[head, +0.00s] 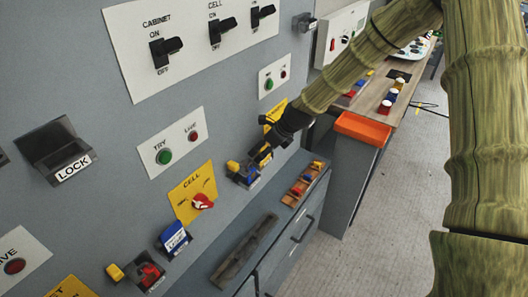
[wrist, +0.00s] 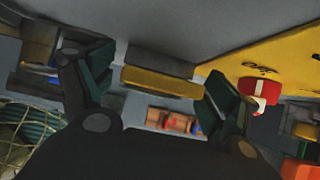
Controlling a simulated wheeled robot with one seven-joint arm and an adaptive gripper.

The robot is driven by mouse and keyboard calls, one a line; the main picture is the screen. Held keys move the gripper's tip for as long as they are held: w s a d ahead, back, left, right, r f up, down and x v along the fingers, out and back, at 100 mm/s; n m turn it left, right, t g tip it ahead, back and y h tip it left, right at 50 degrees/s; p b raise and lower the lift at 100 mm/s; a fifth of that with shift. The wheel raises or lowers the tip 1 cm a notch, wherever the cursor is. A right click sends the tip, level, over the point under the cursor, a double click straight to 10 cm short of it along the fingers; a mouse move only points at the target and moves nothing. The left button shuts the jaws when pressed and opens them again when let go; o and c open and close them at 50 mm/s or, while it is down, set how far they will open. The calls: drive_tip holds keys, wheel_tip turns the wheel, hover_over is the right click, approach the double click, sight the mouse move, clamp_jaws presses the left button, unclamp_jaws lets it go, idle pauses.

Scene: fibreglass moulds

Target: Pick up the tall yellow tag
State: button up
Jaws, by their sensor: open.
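A yellow block-like tag (wrist: 160,82) lies between my two fingers in the wrist view, below a grey panel surface; its full height is hard to judge there. My gripper (wrist: 155,90) is open around it, with a gap to each finger. In the head view my gripper (head: 262,154) reaches to a small holder (head: 246,177) on the cabinet face. A yellow piece (head: 233,166) shows at this holder's left side, and I cannot tell for sure that it is the same tag. My gripper hides part of the holder.
A yellow CELL plate (head: 193,192) with a red knob is left of the holder. A blue-labelled holder (head: 174,238) and another yellow piece (head: 115,272) sit lower left. A wooden tray (head: 303,184) with coloured pieces and a dark bar (head: 244,250) lie on the ledge below.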

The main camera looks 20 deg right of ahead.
drive_tip(key=c, duration=1)
drive_tip(key=shift+r, duration=0.1)
